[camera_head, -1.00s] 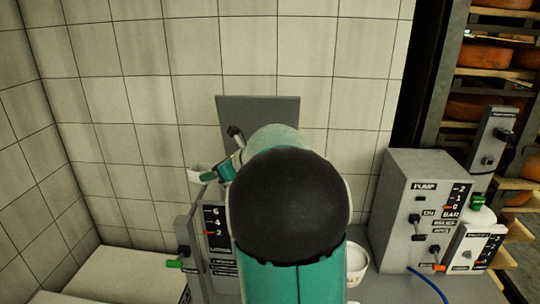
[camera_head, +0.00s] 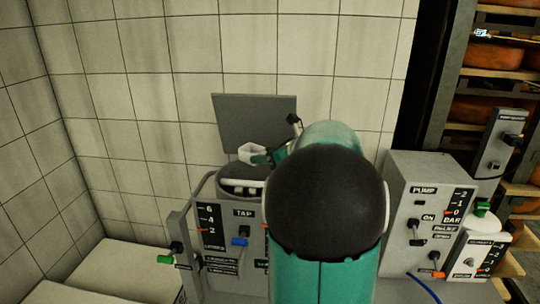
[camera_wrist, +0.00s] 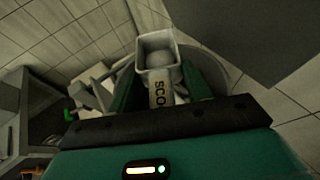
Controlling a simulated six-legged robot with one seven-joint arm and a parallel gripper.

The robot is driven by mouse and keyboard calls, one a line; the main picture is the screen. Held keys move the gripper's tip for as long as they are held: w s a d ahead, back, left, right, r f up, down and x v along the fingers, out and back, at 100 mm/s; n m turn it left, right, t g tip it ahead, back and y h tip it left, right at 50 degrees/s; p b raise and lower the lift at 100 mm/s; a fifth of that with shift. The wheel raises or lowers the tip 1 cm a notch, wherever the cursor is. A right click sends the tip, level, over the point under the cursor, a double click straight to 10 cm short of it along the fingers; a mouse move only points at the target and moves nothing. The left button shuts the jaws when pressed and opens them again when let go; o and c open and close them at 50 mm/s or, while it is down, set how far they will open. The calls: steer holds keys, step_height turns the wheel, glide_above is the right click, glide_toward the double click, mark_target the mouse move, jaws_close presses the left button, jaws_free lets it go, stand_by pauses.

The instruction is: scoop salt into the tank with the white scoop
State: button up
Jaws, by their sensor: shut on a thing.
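The white scoop (camera_head: 254,153) is in my gripper (camera_head: 268,157), held above the tank (camera_head: 208,190). In the wrist view, my gripper's (camera_wrist: 160,92) green fingers are shut on the handle of the scoop (camera_wrist: 142,50), which bears dark letters. A pale rounded mass shows inside the scoop's cup, perhaps salt. The round rim of the tank (camera_wrist: 218,68) shows behind and below the scoop. My arm hides part of the tank's right side.
A grey upright panel (camera_head: 254,122) stands behind the tank, close to the scoop. The grey pump box (camera_head: 402,190) is to the right, with a blue hose (camera_head: 424,286) in front. A lever with a green end (camera_head: 165,259) is at the left. Cheese shelves stand far right.

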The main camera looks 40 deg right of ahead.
steer(key=shift+w+a, duration=0.15)
steer(key=shift+f+n, duration=0.1)
steer(key=shift+n, duration=0.3)
steer(key=shift+a+n+h, duration=0.25)
steer(key=shift+n+h, duration=0.15)
steer(key=shift+a+f+n+h, duration=0.1)
steer(key=shift+a+n+h, duration=0.1)
steer(key=shift+n+h, duration=0.35)
steer(key=shift+d, duration=0.2)
steer(key=m+y, duration=0.1)
steer(key=d+m+y, duration=0.1)
steer(key=m, duration=0.1)
stand_by(1.4)
